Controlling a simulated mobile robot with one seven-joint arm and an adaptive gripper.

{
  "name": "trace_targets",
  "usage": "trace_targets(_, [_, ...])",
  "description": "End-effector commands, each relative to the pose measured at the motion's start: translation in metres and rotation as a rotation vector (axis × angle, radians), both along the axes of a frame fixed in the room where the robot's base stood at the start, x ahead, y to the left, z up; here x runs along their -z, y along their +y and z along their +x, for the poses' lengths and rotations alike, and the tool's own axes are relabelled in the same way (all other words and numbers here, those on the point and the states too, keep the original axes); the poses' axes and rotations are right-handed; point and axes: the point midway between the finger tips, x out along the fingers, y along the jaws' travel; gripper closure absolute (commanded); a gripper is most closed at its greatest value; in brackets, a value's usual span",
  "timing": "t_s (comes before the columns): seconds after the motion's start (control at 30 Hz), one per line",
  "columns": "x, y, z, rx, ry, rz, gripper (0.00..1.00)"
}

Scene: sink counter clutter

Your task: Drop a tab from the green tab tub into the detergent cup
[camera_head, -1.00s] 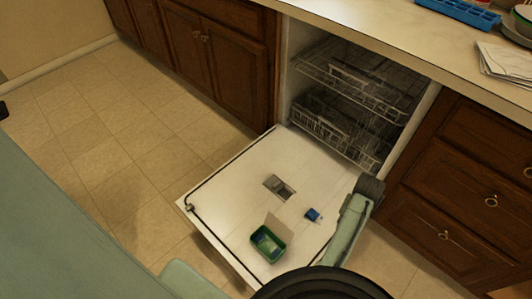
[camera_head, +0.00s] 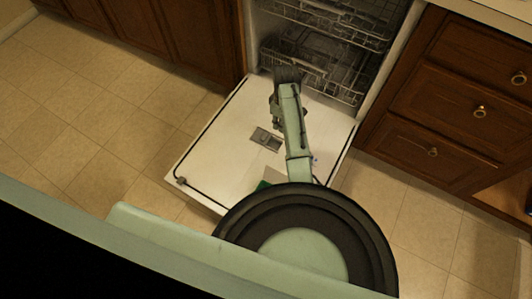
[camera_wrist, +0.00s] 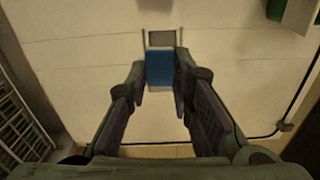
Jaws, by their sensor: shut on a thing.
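My gripper (camera_wrist: 161,80) is shut on a blue tab (camera_wrist: 160,66) with a pale lower edge, held between its fingertips in the wrist view. The grey detergent cup (camera_wrist: 161,37) shows just beyond the tab in that view, partly covered by it. In the head view the cup (camera_head: 266,138) is set in the open dishwasher door, and my gripper (camera_head: 275,122) is above and close to it. I cannot tell the height of the tab over the cup. The green tab tub (camera_head: 263,185) is mostly hidden behind my arm; a corner shows in the wrist view (camera_wrist: 276,9).
The open dishwasher door (camera_head: 215,150) lies flat under my arm. Wire racks (camera_head: 310,70) stand inside the dishwasher behind it. A small bluish thing (camera_head: 316,161) shows beside my arm on the door. Drawers (camera_head: 450,100) flank the right side.

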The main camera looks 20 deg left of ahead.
Motion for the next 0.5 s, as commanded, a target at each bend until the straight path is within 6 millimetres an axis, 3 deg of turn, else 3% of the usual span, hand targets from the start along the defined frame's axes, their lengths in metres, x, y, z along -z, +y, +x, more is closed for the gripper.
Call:
trace_targets(0.2, [0.016, 0.019, 0.012, -0.551, 0.001, -0.004, 0.93])
trace_targets(0.33, [0.024, 0.019, 0.013, -0.742, 0.002, -0.001, 0.93])
trace_targets(0.5, [0.030, 0.019, 0.013, -0.840, 0.002, 0.001, 0.93])
